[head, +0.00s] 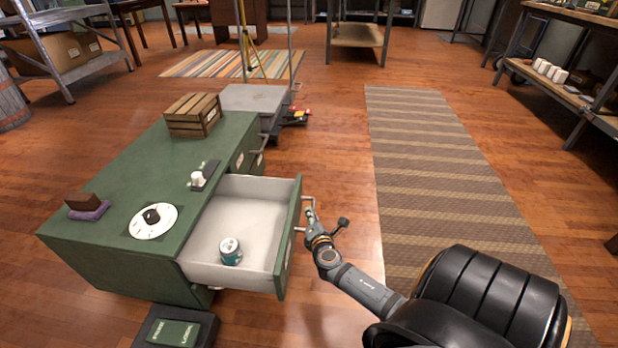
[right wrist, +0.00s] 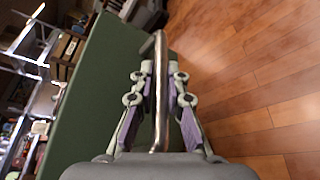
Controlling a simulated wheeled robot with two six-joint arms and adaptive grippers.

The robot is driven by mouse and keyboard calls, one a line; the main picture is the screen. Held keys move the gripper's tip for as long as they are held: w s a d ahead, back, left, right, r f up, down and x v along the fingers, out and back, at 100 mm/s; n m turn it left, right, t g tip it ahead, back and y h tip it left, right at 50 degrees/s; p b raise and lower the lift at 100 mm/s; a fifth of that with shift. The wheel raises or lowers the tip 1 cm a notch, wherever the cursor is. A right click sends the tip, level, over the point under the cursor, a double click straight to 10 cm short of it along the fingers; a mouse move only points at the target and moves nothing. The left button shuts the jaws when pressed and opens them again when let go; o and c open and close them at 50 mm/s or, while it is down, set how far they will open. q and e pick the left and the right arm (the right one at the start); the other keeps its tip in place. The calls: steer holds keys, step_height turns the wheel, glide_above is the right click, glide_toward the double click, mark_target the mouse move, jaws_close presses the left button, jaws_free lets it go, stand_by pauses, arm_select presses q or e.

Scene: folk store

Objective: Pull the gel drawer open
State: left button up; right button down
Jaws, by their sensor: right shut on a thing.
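The gel drawer (head: 232,248) stands pulled out from the right side of the green cabinet (head: 130,170). Its inside is pale, and a small teal-and-white can (head: 230,251) stands in it. My right gripper (head: 309,215) is at the metal bar handle (right wrist: 161,90) on the drawer's green front (head: 289,238). In the right wrist view the handle runs between the two fingers of my right gripper (right wrist: 160,95), which is shut on it. My left gripper is not in view.
A dial (head: 153,220), a wooden crate (head: 193,115) and a brown block on a purple pad (head: 86,206) are on the cabinet top. A dark box (head: 174,332) lies at its front. A striped rug (head: 430,160) and clear wooden floor are to the right.

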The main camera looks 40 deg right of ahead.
steer(key=c, duration=1.3)
jaws_free()
steer(key=shift+c, duration=0.2)
steer(key=v, duration=1.2)
steer(key=shift+r, duration=0.1)
